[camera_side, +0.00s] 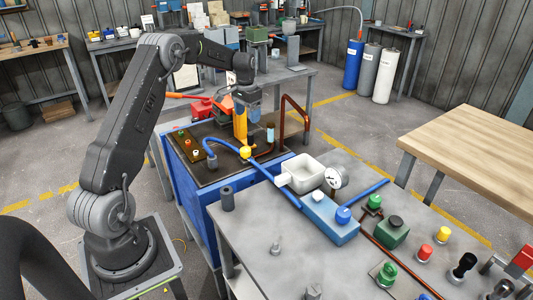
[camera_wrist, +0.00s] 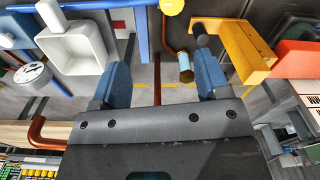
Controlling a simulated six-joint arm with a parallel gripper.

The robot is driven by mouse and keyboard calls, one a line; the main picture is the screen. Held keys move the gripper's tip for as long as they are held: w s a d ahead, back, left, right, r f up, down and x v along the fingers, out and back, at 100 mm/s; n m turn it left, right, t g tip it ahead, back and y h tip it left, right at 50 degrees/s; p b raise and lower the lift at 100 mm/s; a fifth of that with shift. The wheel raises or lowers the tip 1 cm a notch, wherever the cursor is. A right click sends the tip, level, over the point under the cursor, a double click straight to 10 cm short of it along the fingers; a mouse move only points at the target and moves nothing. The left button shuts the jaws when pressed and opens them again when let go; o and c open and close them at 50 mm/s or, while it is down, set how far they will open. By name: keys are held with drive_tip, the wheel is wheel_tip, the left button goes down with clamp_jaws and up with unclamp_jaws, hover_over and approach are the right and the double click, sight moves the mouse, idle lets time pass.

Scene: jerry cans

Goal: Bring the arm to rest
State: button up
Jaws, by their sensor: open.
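My gripper (camera_side: 253,98) hangs from my bent arm over the blue-sided workbench (camera_side: 187,185), beside an upright yellow-orange part (camera_side: 240,125). In the wrist view my gripper (camera_wrist: 162,60) shows two blue fingers spread wide apart, with nothing held between them. The yellow-orange part (camera_wrist: 243,52) shows just right of the right finger in that view. A small glass-like cylinder with a brass-coloured end (camera_wrist: 185,70) lies beyond the gap between the fingers. Whether my gripper touches the yellow-orange part cannot be told.
A white open box (camera_side: 304,175), a gauge (camera_side: 333,178) and a blue block (camera_side: 330,217) are on or beside the grey table (camera_side: 255,235). A bent red-brown pipe (camera_side: 306,115) rises behind the bench. Red objects (camera_side: 201,108) lie behind it. A wooden-topped table (camera_side: 480,150) stands right.

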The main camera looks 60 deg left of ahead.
drive_tip(key=s+d+r+t, duration=0.1)
drive_tip(key=s+d+r, duration=0.2)
drive_tip(key=d+r, duration=0.3)
drive_tip(key=s+d+r+m+t, duration=0.1)
drive_tip(key=s+d+r, duration=0.1)
drive_tip(key=d+r, duration=0.45)
drive_tip(key=s+d+r+t, duration=0.1)
drive_tip(key=s+d+r, duration=0.2)
drive_tip(key=d, duration=0.6)
drive_tip(key=s+d+t, duration=0.1)
drive_tip(key=s+d, duration=0.5)
drive_tip(key=s, duration=0.3)
drive_tip(key=s+d+m+t, duration=0.1)
drive_tip(key=s+d, duration=0.5)
drive_tip(key=s, duration=0.4)
drive_tip(key=shift+d+f, duration=0.3)
drive_tip(key=shift+f, duration=0.15)
